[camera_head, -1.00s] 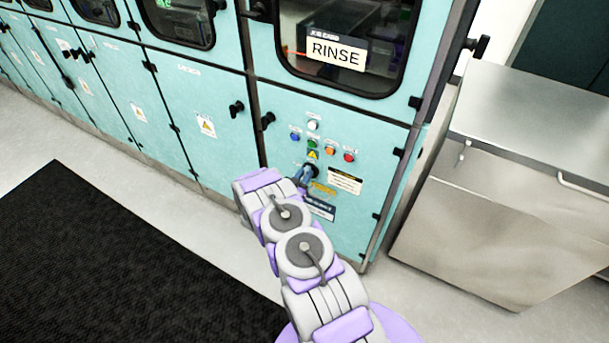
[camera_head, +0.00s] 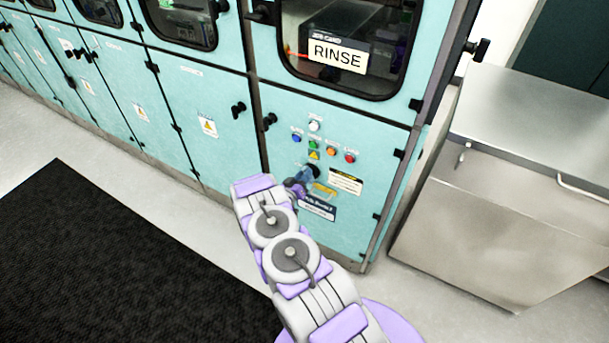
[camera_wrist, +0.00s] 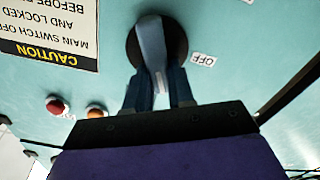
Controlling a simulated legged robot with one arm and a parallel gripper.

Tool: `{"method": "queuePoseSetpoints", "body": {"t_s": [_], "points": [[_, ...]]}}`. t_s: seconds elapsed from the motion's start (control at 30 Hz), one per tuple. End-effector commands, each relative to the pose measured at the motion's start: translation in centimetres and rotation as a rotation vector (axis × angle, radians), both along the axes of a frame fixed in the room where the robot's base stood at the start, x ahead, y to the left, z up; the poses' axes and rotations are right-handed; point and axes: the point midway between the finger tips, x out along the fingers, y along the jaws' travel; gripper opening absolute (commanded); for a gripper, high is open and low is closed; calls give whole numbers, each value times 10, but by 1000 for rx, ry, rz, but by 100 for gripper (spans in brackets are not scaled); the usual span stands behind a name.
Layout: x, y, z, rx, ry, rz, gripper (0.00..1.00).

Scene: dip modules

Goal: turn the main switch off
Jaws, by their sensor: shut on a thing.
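The main switch (camera_wrist: 150,40) is a round black base with a grey-blue handle on the teal panel. In the wrist view the handle runs nearly upright in the picture, slightly tilted. An OFF label (camera_wrist: 204,60) sits right of the base, and the handle does not point at it. My gripper (camera_wrist: 160,88) is shut on the handle, a finger on each side. In the head view the switch (camera_head: 311,171) is small and partly covered by my gripper (camera_head: 302,184). An ON label cannot be made out.
Coloured buttons (camera_head: 331,151) sit above the switch. A CAUTION sign (camera_wrist: 45,35) is beside it in the wrist view. A RINSE window (camera_head: 340,50) is above. A steel cabinet (camera_head: 500,215) stands right, a black mat (camera_head: 120,260) left on open floor.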

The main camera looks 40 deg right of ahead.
Motion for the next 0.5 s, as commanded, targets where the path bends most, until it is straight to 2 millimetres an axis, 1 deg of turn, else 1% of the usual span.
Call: {"method": "queuePoseSetpoints", "body": {"t_s": [0.03,0.5], "points": [[5,1,4,-21,30,5,0],[12,4,-3,-195,442,6,0]]}}
